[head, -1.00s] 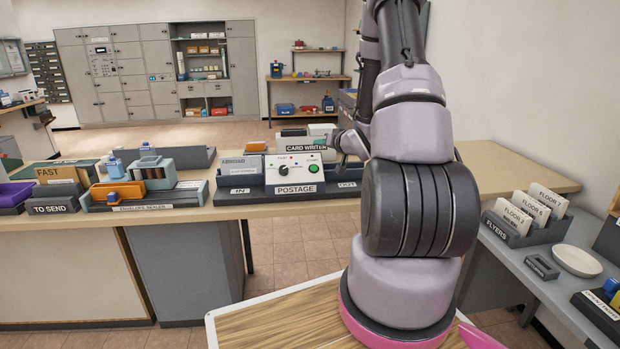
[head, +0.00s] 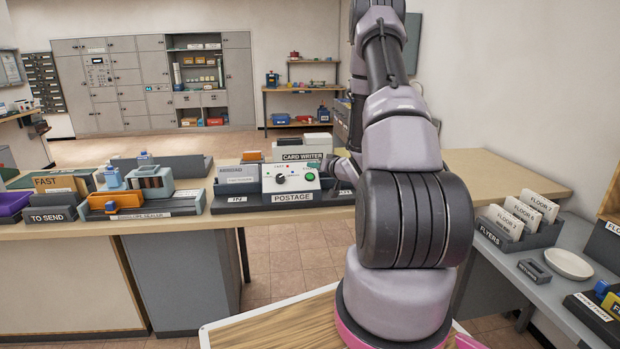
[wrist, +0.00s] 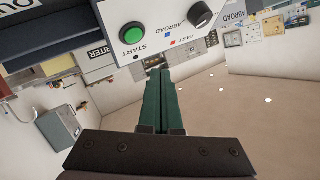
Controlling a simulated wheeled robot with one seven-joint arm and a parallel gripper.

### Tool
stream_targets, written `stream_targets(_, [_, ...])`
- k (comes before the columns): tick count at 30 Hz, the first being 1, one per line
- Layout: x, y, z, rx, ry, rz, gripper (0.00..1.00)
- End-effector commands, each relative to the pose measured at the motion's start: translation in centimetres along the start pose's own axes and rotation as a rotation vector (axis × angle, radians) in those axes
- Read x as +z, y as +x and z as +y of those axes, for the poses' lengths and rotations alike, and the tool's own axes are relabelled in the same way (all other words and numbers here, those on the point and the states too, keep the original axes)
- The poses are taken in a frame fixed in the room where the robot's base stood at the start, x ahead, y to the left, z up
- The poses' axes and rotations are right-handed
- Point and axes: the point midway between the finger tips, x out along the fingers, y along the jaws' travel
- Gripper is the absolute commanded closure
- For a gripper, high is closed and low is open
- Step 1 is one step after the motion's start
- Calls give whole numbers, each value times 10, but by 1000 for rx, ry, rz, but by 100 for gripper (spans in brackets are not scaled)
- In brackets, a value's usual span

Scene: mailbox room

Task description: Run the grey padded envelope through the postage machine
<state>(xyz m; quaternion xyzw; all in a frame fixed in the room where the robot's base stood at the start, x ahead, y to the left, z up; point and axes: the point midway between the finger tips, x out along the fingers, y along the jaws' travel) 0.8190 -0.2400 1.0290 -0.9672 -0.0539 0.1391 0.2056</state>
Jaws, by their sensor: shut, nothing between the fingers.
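The postage machine (head: 292,180) stands on the counter, with a white panel, a dark knob (head: 280,179) and a green START button (head: 310,177). A grey flat piece marked ABROAD (head: 237,174), apparently the padded envelope, stands upright at the IN end, left of the panel. In the wrist view the START button (wrist: 132,34) and knob (wrist: 202,14) are close ahead. My gripper (wrist: 160,74) is shut and empty, its green fingertips near the panel's edge by START; I cannot tell whether they touch.
An envelope sealer (head: 145,205) and a TO SEND tray (head: 52,214) stand left of the machine. A CARD WRITER (head: 302,153) is behind it. A flyers rack (head: 505,236) and a white dish (head: 568,264) are on the right side table. The counter right of my arm is bare.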

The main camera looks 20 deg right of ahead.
Motion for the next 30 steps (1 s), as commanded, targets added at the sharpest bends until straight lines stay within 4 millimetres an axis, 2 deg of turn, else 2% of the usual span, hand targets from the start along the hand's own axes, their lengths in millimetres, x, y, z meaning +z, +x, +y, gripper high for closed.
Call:
stream_targets(6, [15,20,15,2,0,0,100])
stream_targets(12, [22,29,21,0,-1,0,100])
stream_targets(30, [23,31,23,1,0,0,100])
